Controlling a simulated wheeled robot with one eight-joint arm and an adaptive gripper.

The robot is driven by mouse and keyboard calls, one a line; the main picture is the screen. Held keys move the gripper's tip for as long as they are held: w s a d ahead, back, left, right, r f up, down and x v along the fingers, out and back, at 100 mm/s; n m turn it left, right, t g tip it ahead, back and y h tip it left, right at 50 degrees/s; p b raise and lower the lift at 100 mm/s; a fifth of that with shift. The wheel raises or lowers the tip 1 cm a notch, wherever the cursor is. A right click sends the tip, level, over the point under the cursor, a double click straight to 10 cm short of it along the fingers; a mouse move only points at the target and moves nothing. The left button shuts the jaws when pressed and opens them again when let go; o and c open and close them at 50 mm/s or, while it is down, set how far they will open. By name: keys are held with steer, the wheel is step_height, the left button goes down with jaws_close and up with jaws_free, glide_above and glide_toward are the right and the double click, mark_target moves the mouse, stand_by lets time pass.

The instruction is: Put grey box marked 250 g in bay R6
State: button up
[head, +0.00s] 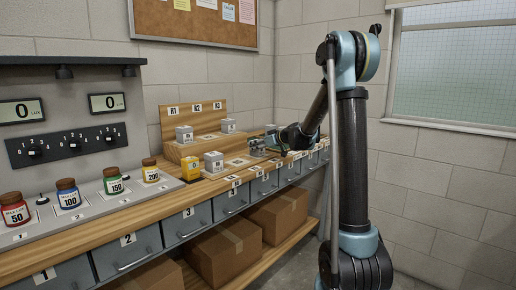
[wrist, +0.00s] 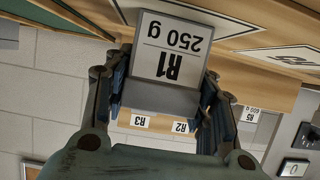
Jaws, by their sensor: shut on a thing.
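A grey box (wrist: 165,85) with a white label reading "R1 250 g", upside down in the wrist view, sits between my fingers. My gripper (wrist: 162,92) is shut on its sides. In the head view my gripper (head: 260,148) is over the bench at the right end of the raised wooden step; the box there is too small to make out clearly. Pale marked plates lie on the wood close by in the wrist view, one plate (wrist: 288,58) to the right of the box. I cannot read which is bay R6.
The wooden step (head: 200,147) carries signs R1, R2, R3 and grey boxes, one box (head: 184,134) at left and another box (head: 228,126) at right. Coloured jars (head: 68,194) line the left.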

steer(key=o, duration=1.2)
steer(key=v, duration=1.2)
steer(key=s+d+f+m+g+h, duration=0.2)
steer(key=s+d+f, duration=0.4)
steer(key=s, duration=0.9)
steer(key=s+d+f+m+g+h, duration=0.2)
steer(key=s+d+f+m+h, duration=0.2)
steer(key=s, duration=1.1)
steer(key=s+d+f+m+g+h, duration=0.1)
steer(key=s+d+f+m+h, duration=0.3)
steer(key=s, duration=1.2)
steer(key=shift+d+f+g+h, duration=0.15)
steer(key=shift+d+f, duration=0.65)
steer(key=shift+f, duration=0.25)
steer(key=shift+d+f+g+h, duration=0.1)
steer(key=shift+d+f, duration=0.7)
steer(key=shift+f, duration=0.25)
steer(key=shift+d+f+g+h, duration=0.15)
steer(key=shift+d+f, duration=0.65)
steer(key=shift+f, duration=0.25)
